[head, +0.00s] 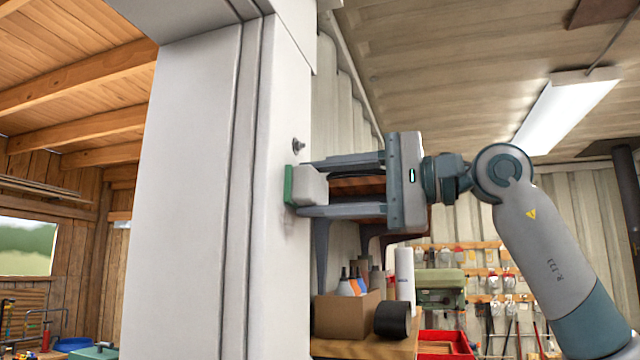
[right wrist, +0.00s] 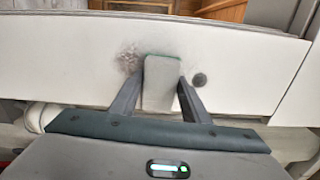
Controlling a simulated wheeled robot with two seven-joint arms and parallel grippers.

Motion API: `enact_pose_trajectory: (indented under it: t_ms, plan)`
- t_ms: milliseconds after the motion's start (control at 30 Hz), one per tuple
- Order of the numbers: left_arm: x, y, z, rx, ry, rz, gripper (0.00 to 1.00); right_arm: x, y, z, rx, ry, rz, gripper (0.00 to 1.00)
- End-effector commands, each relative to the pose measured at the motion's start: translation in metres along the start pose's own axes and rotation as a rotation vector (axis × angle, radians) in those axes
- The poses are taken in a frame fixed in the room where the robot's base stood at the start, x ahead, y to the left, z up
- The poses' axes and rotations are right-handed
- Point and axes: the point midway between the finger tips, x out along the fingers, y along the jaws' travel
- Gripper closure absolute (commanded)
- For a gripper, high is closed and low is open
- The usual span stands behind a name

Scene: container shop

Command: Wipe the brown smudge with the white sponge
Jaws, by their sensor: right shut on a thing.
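The white sponge (head: 309,186) has a green pad on its far side and is held between the two fingers of my right gripper (head: 312,187). Its green side faces the white post (head: 190,200) and looks at or very near the surface; contact is hard to tell. In the right wrist view the sponge (right wrist: 160,85) sits between the fingertips (right wrist: 160,84). The smudge (right wrist: 129,59), a grey-brown speckled patch on the white surface, shows just left of the sponge, and the sponge may cover part of it. My left gripper is not in view.
A dark round knob (head: 298,145) sticks out of the post just above the sponge; it also shows right of the sponge in the right wrist view (right wrist: 199,80). Below my gripper, a bench holds a cardboard box (head: 345,315) and a black roll (head: 392,320). A red bin (head: 445,343) stands beyond.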

Motion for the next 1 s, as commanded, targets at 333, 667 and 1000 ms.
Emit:
enact_pose_trajectory:
  t_ms: [333,667,1000]
  plan:
    - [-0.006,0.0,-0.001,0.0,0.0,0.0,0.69,0.001,-0.002,-0.006,0.002,-0.001,0.001,0.76]
    - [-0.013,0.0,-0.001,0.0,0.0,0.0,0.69,0.001,-0.002,-0.029,0.002,0.0,0.001,0.76]
    - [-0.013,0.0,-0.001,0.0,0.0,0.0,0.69,0.001,-0.002,-0.033,0.0,-0.001,0.001,0.76]
